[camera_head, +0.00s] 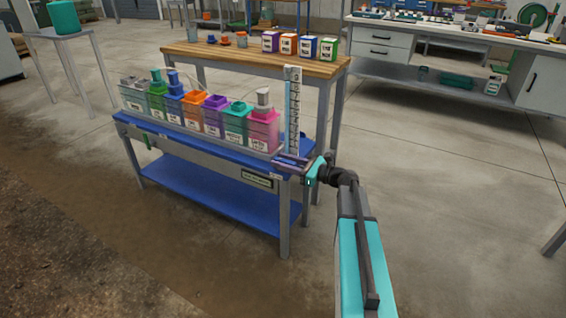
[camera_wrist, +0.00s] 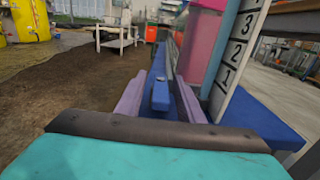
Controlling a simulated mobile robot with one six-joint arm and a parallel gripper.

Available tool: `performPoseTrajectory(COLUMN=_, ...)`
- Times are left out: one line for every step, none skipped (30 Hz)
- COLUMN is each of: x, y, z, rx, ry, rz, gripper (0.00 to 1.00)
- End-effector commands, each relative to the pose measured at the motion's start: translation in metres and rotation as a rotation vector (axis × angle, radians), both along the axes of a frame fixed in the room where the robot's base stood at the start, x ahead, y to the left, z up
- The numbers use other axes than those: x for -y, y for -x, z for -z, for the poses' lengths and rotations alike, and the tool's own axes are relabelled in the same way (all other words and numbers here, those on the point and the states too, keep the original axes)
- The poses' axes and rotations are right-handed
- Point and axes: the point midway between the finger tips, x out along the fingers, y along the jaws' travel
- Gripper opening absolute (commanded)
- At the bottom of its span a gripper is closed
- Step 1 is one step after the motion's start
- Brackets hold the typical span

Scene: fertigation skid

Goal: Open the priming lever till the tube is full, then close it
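My gripper (camera_head: 291,162) is at the front right corner of the blue skid. Gaps show on both sides of the bar, so nothing is gripped. In the head view the lever cannot be made out near my gripper. The white scale board (camera_head: 292,110) with its tube stands upright just behind my gripper. In the wrist view the board (camera_wrist: 233,62) shows low numbers at the right. The liquid level is not readable.
Several coloured tanks, including a pink one (camera_head: 263,131), line the blue skid (camera_head: 215,190) left of the scale. A wooden table (camera_head: 222,52) with small boxes stands behind. A white workbench (camera_head: 450,45) is at the back right. The floor on the right is clear.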

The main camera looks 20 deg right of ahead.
Motion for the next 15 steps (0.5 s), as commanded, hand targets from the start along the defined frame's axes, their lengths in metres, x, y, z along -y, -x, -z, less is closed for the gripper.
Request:
performPoseTrajectory(x=0.0002, y=0.0001, z=0.0000, rx=0.000, ry=0.000, rz=0.000, gripper=0.28)
performPoseTrajectory(x=0.0003, y=0.0002, z=0.0000, rx=0.000, ry=0.000, rz=0.000, gripper=0.23)
performPoseTrajectory(x=0.0003, y=0.0002, z=0.0001, rx=0.000, ry=0.000, rz=0.000, gripper=0.16)
performPoseTrajectory(x=0.0003, y=0.0002, z=0.0001, rx=0.000, ry=0.000, rz=0.000, gripper=0.11)
performPoseTrajectory(x=0.0003, y=0.0002, z=0.0001, rx=0.000, ry=0.000, rz=0.000, gripper=0.06)
performPoseTrajectory(x=0.0005, y=0.0002, z=0.0001, rx=0.000, ry=0.000, rz=0.000, gripper=0.00)
performPoseTrajectory(x=0.0005, y=0.0002, z=0.0001, rx=0.000, ry=0.000, rz=0.000, gripper=0.00)
performPoseTrajectory(x=0.0005, y=0.0003, z=0.0001, rx=0.000, ry=0.000, rz=0.000, gripper=0.00)
performPoseTrajectory(x=0.0005, y=0.0003, z=0.0002, rx=0.000, ry=0.000, rz=0.000, gripper=0.00)
performPoseTrajectory(x=0.0007, y=0.0003, z=0.0002, rx=0.000, ry=0.000, rz=-0.001, gripper=0.00)
performPoseTrajectory(x=0.0008, y=0.0003, z=0.0003, rx=0.000, ry=0.000, rz=-0.001, gripper=0.00)
performPoseTrajectory(x=0.0008, y=0.0003, z=0.0003, rx=0.000, ry=0.000, rz=-0.003, gripper=0.00)
performPoseTrajectory(x=0.0010, y=0.0002, z=0.0004, rx=0.000, ry=0.000, rz=-0.005, gripper=0.00)
performPoseTrajectory(x=0.0011, y=0.0001, z=0.0005, rx=0.000, ry=0.000, rz=-0.007, gripper=0.00)
performPoseTrajectory(x=0.0014, y=-0.0001, z=0.0006, rx=0.000, ry=0.000, rz=-0.011, gripper=0.00)
